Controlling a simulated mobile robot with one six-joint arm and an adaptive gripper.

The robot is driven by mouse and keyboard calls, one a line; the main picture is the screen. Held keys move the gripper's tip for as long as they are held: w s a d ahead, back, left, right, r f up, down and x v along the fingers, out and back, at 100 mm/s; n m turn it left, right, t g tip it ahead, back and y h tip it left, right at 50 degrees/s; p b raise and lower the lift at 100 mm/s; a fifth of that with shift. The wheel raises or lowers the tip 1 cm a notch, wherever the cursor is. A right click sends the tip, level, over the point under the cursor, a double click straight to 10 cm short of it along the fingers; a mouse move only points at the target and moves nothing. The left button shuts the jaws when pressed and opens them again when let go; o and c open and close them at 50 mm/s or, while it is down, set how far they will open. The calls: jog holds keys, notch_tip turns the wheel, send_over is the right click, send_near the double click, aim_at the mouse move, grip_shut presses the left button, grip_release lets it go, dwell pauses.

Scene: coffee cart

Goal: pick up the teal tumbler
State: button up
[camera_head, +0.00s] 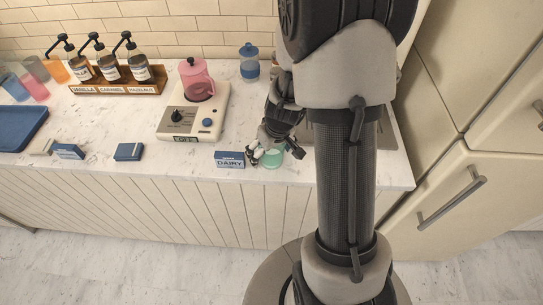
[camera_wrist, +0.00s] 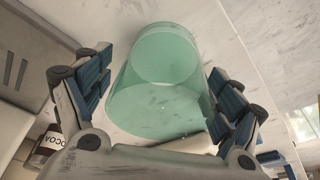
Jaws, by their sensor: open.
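The teal tumbler (camera_head: 272,161) stands near the front edge of the counter, partly hidden by my gripper (camera_head: 270,146). In the wrist view the translucent tumbler (camera_wrist: 162,92) fills the space between the two blue-padded fingers of my gripper (camera_wrist: 160,88). The fingers are open, one on each side of it. The left finger looks very close to its wall; I cannot tell whether either finger touches.
A blue-and-white DAIRY box (camera_head: 230,160) stands just left of the tumbler. A cream machine with a pink pitcher (camera_head: 197,80) is behind left. A blue-lidded jar (camera_head: 249,62) stands at the back. The sink (camera_head: 345,150) lies right, partly behind my arm.

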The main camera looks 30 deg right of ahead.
jog(key=shift+c, duration=0.5)
jog(key=c, duration=1.2)
jog(key=shift+r, duration=0.1)
jog(key=shift+c, duration=0.2)
jog(key=shift+r, duration=0.1)
